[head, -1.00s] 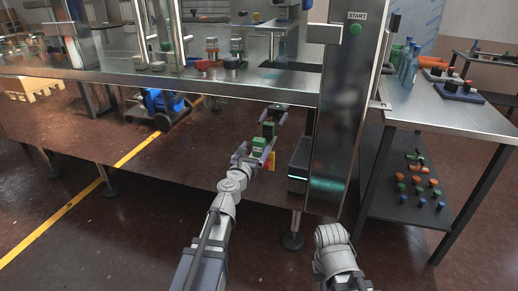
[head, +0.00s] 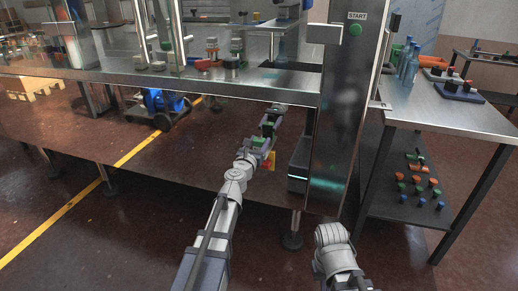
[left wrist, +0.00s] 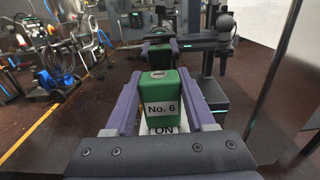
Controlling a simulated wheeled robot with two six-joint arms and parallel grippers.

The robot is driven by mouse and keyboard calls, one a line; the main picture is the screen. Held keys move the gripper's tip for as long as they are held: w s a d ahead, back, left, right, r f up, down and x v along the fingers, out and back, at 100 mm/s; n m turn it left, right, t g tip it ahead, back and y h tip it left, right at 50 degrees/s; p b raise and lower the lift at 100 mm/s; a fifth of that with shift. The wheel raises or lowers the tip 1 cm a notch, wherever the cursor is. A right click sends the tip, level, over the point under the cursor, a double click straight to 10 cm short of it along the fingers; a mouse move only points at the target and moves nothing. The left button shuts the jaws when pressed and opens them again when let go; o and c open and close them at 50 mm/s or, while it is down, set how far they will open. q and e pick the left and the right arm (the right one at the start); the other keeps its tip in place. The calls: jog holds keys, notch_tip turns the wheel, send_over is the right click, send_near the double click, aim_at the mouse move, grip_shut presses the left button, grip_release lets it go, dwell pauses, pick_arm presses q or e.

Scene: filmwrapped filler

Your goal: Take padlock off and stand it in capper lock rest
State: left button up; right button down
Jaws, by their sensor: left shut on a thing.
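A green padlock labelled "No. 6" (left wrist: 160,92) sits between the two purple fingers of my left gripper (left wrist: 159,100), which is shut on it. A white piece reading "ON" (left wrist: 165,130) shows just below the padlock in the left wrist view. Whether the padlock is free of its fitting I cannot tell. I cannot pick out the capper lock rest. My right gripper is not in view; only my right arm shows at lower right.
A red and yellow part (head: 269,161) is close beside my left gripper. A steel post with a START button (head: 355,29) rises to its right. The bench edge (head: 190,83) runs above. A side table (head: 440,110) with bottles stands at right.

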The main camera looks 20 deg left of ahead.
pick_arm(q)
grip_shut()
jog(key=shift+r, duration=0.15)
notch_tip(320, 180, up, 28)
jog(key=p, duration=2.8)
